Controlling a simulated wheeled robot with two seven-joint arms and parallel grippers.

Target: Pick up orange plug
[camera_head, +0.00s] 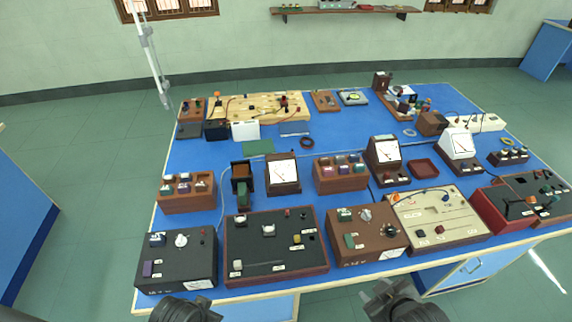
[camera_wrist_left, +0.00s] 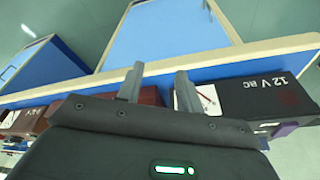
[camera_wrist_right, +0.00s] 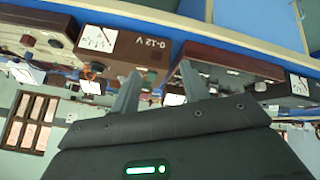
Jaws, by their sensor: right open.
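A small orange piece (camera_head: 395,197) sits at the top left of the beige panel board (camera_head: 440,228), near the front right of the blue bench. Another orange piece (camera_head: 216,94) shows at the back left by the wooden board. I cannot tell which is the orange plug. My right gripper (camera_head: 400,298) is low at the front edge, empty, below the beige board; its fingers stand apart in the right wrist view (camera_wrist_right: 160,70). My left gripper (camera_head: 186,310) is at the front left edge; its fingers stand apart and empty in the left wrist view (camera_wrist_left: 160,70).
A brown control box (camera_head: 367,248) stands left of the beige board, and a red-sided box (camera_head: 500,220) stands right of it. White-faced meters (camera_head: 385,150) stand behind. The blue bench top (camera_head: 330,125) has free room in the middle back.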

